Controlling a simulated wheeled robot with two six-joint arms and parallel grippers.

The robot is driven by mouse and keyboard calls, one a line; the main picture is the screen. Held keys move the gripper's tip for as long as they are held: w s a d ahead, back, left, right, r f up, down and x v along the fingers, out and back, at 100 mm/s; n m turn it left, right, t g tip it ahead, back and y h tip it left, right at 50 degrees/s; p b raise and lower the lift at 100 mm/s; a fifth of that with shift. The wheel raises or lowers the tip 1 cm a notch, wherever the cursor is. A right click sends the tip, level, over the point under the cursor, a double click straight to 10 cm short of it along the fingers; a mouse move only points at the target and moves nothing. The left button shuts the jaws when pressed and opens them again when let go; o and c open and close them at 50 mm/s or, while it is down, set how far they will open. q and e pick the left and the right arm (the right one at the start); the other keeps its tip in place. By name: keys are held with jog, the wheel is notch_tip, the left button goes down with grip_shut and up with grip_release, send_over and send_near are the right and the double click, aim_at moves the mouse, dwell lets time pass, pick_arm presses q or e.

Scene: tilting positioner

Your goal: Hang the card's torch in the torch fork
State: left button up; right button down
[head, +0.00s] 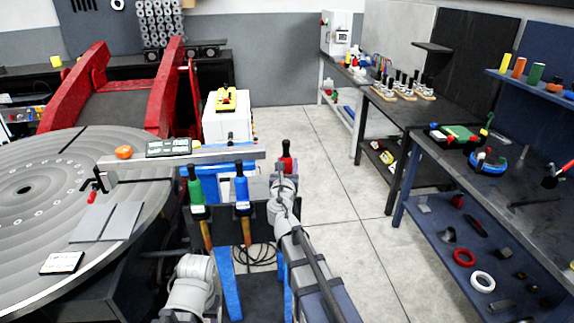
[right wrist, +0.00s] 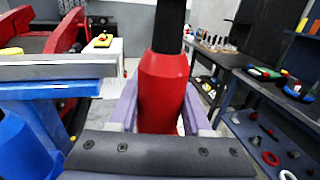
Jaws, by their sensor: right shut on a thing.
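A red torch (head: 286,160) with a black top stands upright in the head view. My right gripper (head: 284,183) is shut on it; in the right wrist view the red body (right wrist: 163,90) sits between the two fingers. Its lower end is hidden by my arm. A green torch (head: 195,188) and a blue torch (head: 241,186) stand upright to its left in a dark rack (head: 222,226). I cannot tell which part is the torch fork. My left gripper is not in view.
The round turntable (head: 40,215) fills the left and carries a black bracket (head: 99,181) and grey plates. The grey beam (head: 215,155) runs just behind the torches. Red positioner arms (head: 75,88) stand behind. Workbenches line the right; the floor (head: 345,215) between is clear.

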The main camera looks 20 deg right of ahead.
jog(key=shift+f+b, duration=0.35)
jog(key=shift+f, duration=0.2)
jog(key=shift+s, duration=0.1)
